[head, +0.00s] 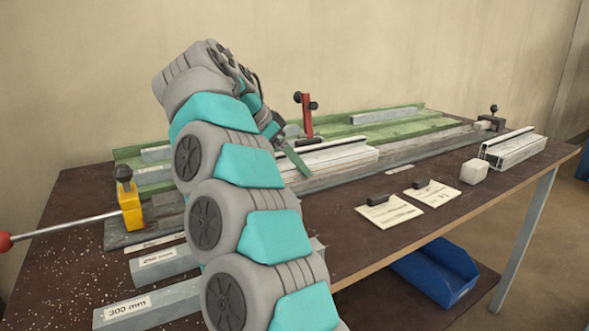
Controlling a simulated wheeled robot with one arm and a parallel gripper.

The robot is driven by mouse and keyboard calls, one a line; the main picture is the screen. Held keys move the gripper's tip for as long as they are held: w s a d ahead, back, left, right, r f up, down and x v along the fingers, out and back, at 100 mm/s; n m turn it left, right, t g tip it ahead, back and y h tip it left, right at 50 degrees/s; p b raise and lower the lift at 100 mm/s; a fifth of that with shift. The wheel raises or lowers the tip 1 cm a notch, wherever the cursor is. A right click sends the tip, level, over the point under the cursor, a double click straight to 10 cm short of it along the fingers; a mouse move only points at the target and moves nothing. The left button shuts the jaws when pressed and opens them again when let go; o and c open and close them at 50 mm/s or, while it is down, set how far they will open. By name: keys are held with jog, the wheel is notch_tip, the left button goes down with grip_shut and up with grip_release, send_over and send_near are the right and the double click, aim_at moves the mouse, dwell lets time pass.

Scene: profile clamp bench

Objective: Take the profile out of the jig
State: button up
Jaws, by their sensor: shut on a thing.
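The silver profile (335,157) lies lengthwise at the long grey jig (405,158) on the bench. Its left part is hidden behind my arm. Whether it is raised off the jig bed, I cannot tell. My gripper (297,162) reaches down from above, partly hidden by my arm, and is shut on the profile near the visible left part. A red clamp (306,116) with black knobs stands upright just behind the profile. A yellow clamp (130,206) with a black knob and a long red-tipped rod sits at the jig's left end.
A green rack (415,126) with bars runs behind the jig. An end stop (491,121) stands at the jig's right end. Another profile (514,149) and a pale block (473,172) lie front right. Labelled bars (160,302) lie front left. A blue bin (437,272) sits below.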

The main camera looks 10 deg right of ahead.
grip_shut()
jog(key=shift+d+r, duration=0.1)
jog(key=shift+r, duration=0.15)
